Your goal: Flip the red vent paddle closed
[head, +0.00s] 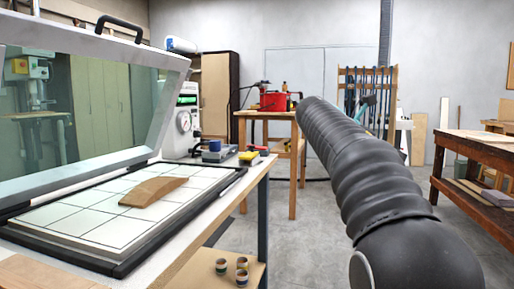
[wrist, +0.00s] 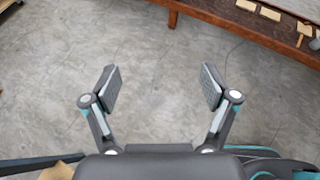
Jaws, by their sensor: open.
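I cannot make out a red vent paddle in either view. The vacuum press (head: 150,232) stands on the bench at the left in the head view, its clear framed lid (head: 75,105) raised. A bent wooden piece (head: 153,191) lies on its white gridded bed. A white machine with a round gauge (head: 183,122) stands behind the press. My gripper (wrist: 161,88) is open and empty in the wrist view, with bare concrete floor between and beyond its fingers. It does not show in the head view, where my dark sleeved arm covers the right of centre.
Small blue, black and yellow items (head: 238,153) sit at the bench's far end. Several small cans (head: 241,266) stand on its lower shelf. A workbench (head: 478,160) stands at right. Floor between is clear.

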